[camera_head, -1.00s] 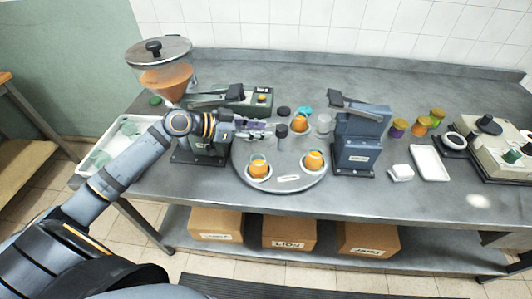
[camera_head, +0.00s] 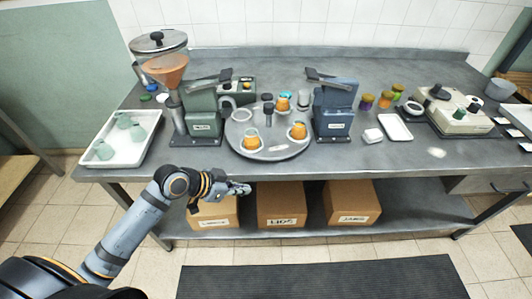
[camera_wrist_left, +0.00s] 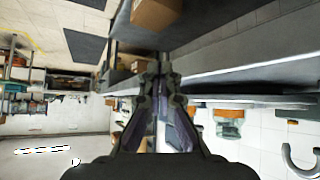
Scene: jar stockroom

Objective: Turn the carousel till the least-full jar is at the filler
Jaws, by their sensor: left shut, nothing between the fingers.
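The carousel (camera_head: 274,137) is a round grey plate on the bench with a dark central post (camera_head: 268,114). Jars with orange contents stand at its front left (camera_head: 251,139), front right (camera_head: 298,131) and back (camera_head: 283,103). Their exact fill levels are too small to compare. A pale seat (camera_head: 242,115) at the left shows no jar. The green machine (camera_head: 203,115) with the orange-filled hopper (camera_head: 166,70) stands left of the carousel. My left gripper (camera_head: 247,189) is shut and empty, below the bench's front edge, apart from the carousel. It also shows in the wrist view (camera_wrist_left: 160,72).
A blue machine (camera_head: 333,112) stands at the carousel's right and may hide part of it. A white tray (camera_head: 151,149) with pale green jars lies at left. Cardboard boxes (camera_head: 281,203) sit on the lower shelf behind my gripper.

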